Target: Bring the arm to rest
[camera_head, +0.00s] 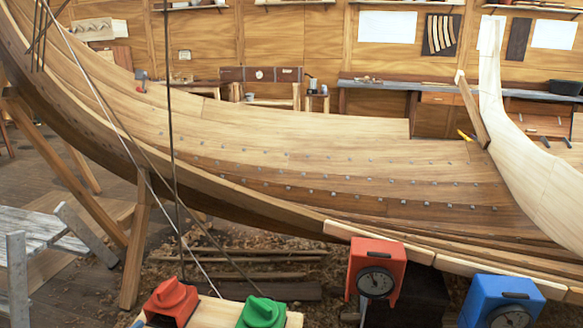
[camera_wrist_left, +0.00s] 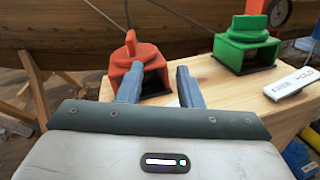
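My left gripper (camera_wrist_left: 159,72) shows in the left wrist view with its two fingers apart and nothing held between them. Past the fingertips is a red block with a knob (camera_wrist_left: 137,58) on a pale wooden board (camera_wrist_left: 222,104). The left finger overlaps the red block in the picture; I cannot tell whether they touch. A green block with a knob (camera_wrist_left: 246,44) stands farther right on the board. The red block (camera_head: 172,302) and green block (camera_head: 262,312) also show at the bottom of the head view. Neither gripper shows in the head view.
The clinker hull (camera_head: 300,150) spans the head view. A red dial unit (camera_head: 376,268) and a blue one (camera_head: 500,303) are at lower right. A white labelled stick (camera_wrist_left: 292,84) lies on the board. Timber props (camera_head: 138,240) stand at left.

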